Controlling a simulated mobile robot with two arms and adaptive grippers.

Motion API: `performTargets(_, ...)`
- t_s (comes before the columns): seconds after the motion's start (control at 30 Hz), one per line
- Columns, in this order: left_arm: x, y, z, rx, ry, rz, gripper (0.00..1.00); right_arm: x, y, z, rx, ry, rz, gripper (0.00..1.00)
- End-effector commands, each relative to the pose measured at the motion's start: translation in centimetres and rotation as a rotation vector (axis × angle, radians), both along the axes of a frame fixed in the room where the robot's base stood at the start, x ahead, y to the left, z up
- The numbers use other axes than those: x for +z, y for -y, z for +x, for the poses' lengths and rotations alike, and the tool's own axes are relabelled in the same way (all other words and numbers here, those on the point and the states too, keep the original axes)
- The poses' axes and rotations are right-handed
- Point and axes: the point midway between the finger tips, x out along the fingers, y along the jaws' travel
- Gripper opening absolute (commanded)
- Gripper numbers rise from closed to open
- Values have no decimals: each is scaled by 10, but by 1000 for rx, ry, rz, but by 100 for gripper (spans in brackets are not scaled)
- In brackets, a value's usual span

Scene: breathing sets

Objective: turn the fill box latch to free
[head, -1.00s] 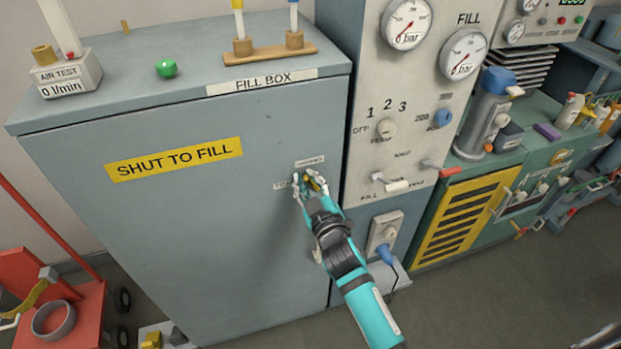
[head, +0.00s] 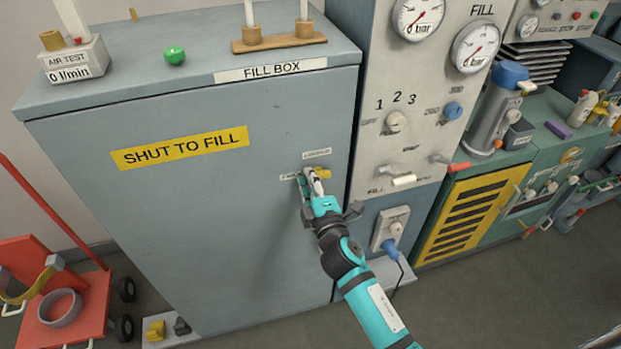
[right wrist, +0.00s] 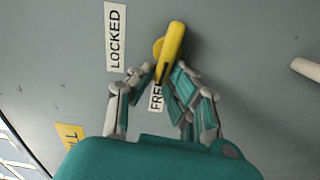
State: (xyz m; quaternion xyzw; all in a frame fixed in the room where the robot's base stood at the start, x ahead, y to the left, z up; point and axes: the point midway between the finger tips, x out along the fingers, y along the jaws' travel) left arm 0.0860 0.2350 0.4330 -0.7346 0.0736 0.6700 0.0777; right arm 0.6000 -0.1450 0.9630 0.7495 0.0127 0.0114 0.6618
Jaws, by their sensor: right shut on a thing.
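The fill box (head: 200,230) is a large grey cabinet with a FILL BOX label on its top edge. Its yellow latch (head: 323,172) is on the front door near the right edge. The LOCKED label (head: 316,153) is above the latch and the FREE label (head: 289,176) to its left. My right gripper (head: 311,176) is shut on the latch and hides part of it. In the right wrist view, the latch (right wrist: 172,45) runs down between the fingertips (right wrist: 161,76), its gripped end by the partly covered FREE label (right wrist: 156,97). My left gripper is not in view.
A panel with gauges (head: 476,47) and knobs stands right of the box. A blue plug (head: 391,247) in a socket is below it. A red cart (head: 75,305) is at the lower left.

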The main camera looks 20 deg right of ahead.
Motion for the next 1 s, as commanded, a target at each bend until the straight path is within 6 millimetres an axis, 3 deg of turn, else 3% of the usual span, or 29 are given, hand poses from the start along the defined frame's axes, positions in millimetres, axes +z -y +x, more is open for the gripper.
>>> performTargets(0.3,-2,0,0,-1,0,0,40,-4,-1,0,1,2,-119,0)
performTargets(0.83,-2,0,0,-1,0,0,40,-5,-1,0,0,3,-142,0)
performTargets(0.87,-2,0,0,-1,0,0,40,-5,-1,0,0,3,-142,15)
performTargets(1.0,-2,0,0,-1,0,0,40,-5,-1,0,0,3,-141,33)
